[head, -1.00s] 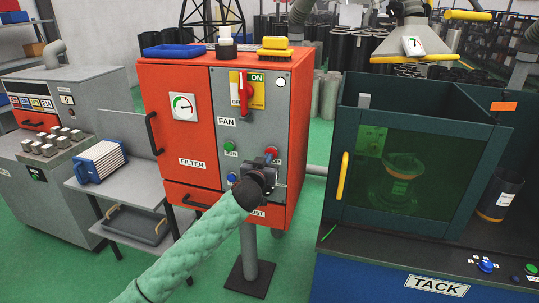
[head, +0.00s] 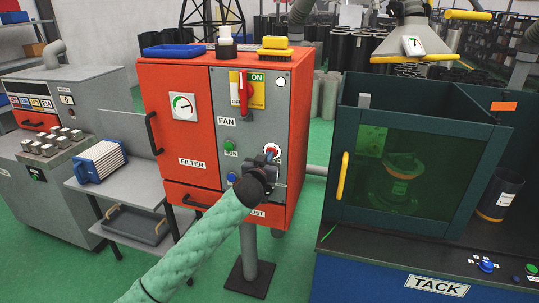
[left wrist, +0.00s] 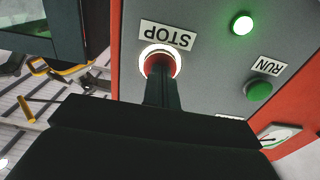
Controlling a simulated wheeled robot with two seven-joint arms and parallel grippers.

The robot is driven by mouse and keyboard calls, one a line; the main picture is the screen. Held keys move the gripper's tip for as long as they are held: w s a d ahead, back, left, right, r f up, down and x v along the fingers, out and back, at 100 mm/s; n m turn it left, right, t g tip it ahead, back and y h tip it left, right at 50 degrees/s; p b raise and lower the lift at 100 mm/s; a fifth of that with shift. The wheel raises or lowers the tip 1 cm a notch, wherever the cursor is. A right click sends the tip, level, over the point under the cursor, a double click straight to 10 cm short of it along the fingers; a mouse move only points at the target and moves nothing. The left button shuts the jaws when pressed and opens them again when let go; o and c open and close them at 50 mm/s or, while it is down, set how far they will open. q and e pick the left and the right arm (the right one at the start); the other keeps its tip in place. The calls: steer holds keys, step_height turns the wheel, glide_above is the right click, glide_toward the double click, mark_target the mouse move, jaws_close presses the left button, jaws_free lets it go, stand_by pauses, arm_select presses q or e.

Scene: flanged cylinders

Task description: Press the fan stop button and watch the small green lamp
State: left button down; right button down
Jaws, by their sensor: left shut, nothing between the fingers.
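The red STOP button (head: 271,150) sits in a pale ring on the grey fan panel; in the left wrist view it shows as a red button in a bright ring (left wrist: 176,60). My left gripper (head: 269,161) is shut and empty, right at the button. In the left wrist view its dark fingertips (left wrist: 160,72) cover part of the button; I cannot tell whether they touch it. The small green lamp (left wrist: 242,24) glows bright in the left wrist view. In the head view it seems hidden behind my gripper. My right gripper is not in view.
The green RUN button (head: 229,145) and a blue button (head: 231,177) are left of my gripper. A red and yellow switch (head: 243,92) is above. The tack booth (head: 420,100) stands to the right, a grey shelf (head: 120,190) to the left.

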arm_select(q)
steer(key=shift+p+v, duration=0.5)
steer(key=shift+v, duration=2.25)
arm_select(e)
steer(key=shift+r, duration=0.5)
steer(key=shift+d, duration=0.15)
